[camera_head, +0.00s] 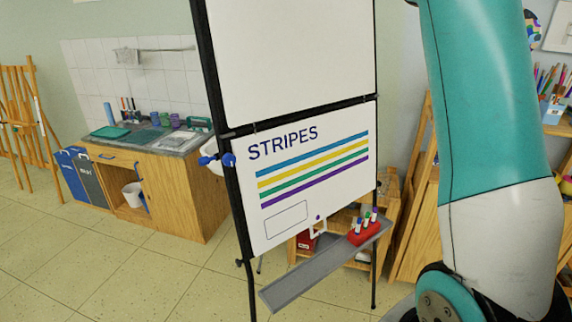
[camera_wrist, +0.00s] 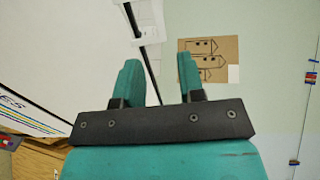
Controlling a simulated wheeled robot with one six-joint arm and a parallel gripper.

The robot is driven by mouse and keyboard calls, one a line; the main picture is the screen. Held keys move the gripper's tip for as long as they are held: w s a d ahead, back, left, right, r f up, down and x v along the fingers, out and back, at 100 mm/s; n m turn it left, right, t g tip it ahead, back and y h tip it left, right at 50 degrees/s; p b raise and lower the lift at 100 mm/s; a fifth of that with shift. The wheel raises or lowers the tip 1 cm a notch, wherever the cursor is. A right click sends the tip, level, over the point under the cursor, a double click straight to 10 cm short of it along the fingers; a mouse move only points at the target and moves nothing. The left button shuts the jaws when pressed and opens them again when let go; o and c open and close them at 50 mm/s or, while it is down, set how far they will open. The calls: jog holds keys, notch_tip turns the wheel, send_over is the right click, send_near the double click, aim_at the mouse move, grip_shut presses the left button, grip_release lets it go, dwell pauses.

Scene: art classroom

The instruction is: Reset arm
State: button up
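My arm fills the right side of the head view, and its gripper is outside that view. In the wrist view my gripper (camera_wrist: 160,82) shows two teal fingers standing apart with nothing between them. Beyond the fingers are the whiteboard's black frame edge, a pale wall and a brown paper sheet (camera_wrist: 208,60) with drawn outlines. The whiteboard (camera_head: 300,185) with "STRIPES" and coloured lines stands in the middle of the head view, left of my arm.
A grey tray (camera_head: 310,275) juts from the whiteboard, with a red marker holder (camera_head: 363,236) at its right end. A wooden sink cabinet (camera_head: 185,195) stands at the back left, with a wooden easel (camera_head: 25,120) beyond it. Tiled floor (camera_head: 110,275) is clear at front left.

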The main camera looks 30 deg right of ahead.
dwell(0.3)
jog(key=s+a+f+n+g+y+b, duration=0.1)
jog(key=s+a+f+n+g+b, duration=0.2)
jog(key=a+f, duration=0.5)
jog(key=s+a+f+n+g+y+b, duration=0.15)
jog(key=s+a+f+n, duration=0.3)
jog(key=f, duration=0.65)
jog(key=s+a+f+n+g+y+b, duration=0.1)
jog(key=s+a+f+n+g+b, duration=0.35)
jog(key=f, duration=0.55)
jog(key=s+a+f+n+g+b, duration=0.1)
jog(key=s+f+n, duration=0.3)
jog(key=s+f, duration=0.4)
jog(key=s+a+f+n+g+b, duration=0.1)
jog(key=s+a+f+n+g, duration=0.2)
jog(key=s+f, duration=0.6)
jog(key=s+a+f+n+g+b, duration=0.1)
jog(key=s+a+f+n+g, duration=0.1)
jog(key=s+f+n, duration=0.3)
jog(key=s+a+f, duration=0.1)
jog(key=s+f, duration=0.3)
jog(key=s, duration=0.2)
jog(key=shift+s+a+g, duration=0.35)
jog(key=shift+g, duration=0.05)
jog(key=shift+d+h, duration=0.1)
jog(key=shift+h, duration=0.15)
